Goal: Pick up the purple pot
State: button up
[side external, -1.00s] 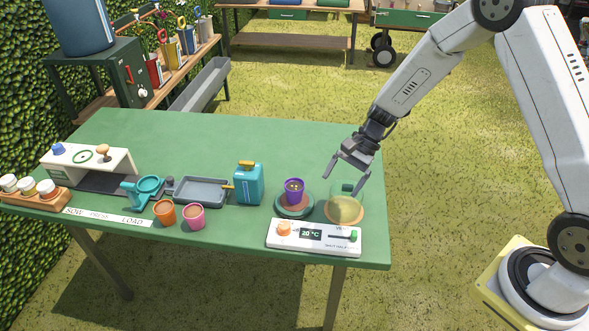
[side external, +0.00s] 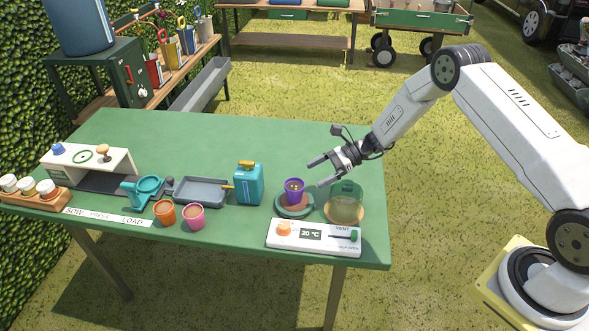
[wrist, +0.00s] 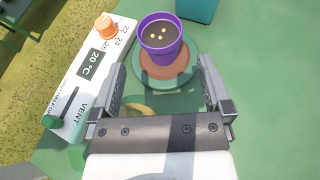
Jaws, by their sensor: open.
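The purple pot (side external: 293,191) stands upright on a round green saucer with a terracotta-coloured centre (side external: 284,210), near the right end of the green table. It also shows in the wrist view (wrist: 161,38), with dark soil and several pale seeds inside. My gripper (side external: 317,172) is open and empty, just right of the pot and slightly above it. In the wrist view my gripper's fingers (wrist: 162,77) point toward the pot, with the pot lying ahead between their lines and apart from them.
A clear green-tinted dome (side external: 345,203) stands right of the pot. The white control panel (side external: 313,237) reading 20 °C lies in front. A teal can (side external: 248,184) stands to the left, beside a grey tray (side external: 201,192). Orange (side external: 165,212) and pink (side external: 193,216) pots stand further left. The table behind is clear.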

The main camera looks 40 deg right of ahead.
aim_at(295, 188)
jog(key=shift+x, duration=3.95)
jog(key=shift+d, duration=0.1)
jog(key=c, duration=1.1)
jog(key=shift+r, duration=0.2)
jog(key=shift+r, duration=0.9)
jog(key=shift+s+d+r, duration=0.25)
jog(key=shift+s+r, duration=1.55)
jog(key=shift+s, duration=0.55)
jog(key=shift+s+d+r, duration=0.25)
jog(key=shift+s+r, duration=1.55)
jog(key=shift+s, duration=0.5)
jog(key=shift+s+d+r, duration=0.25)
jog(key=shift+s+r, duration=1.55)
jog(key=shift+s, duration=0.55)
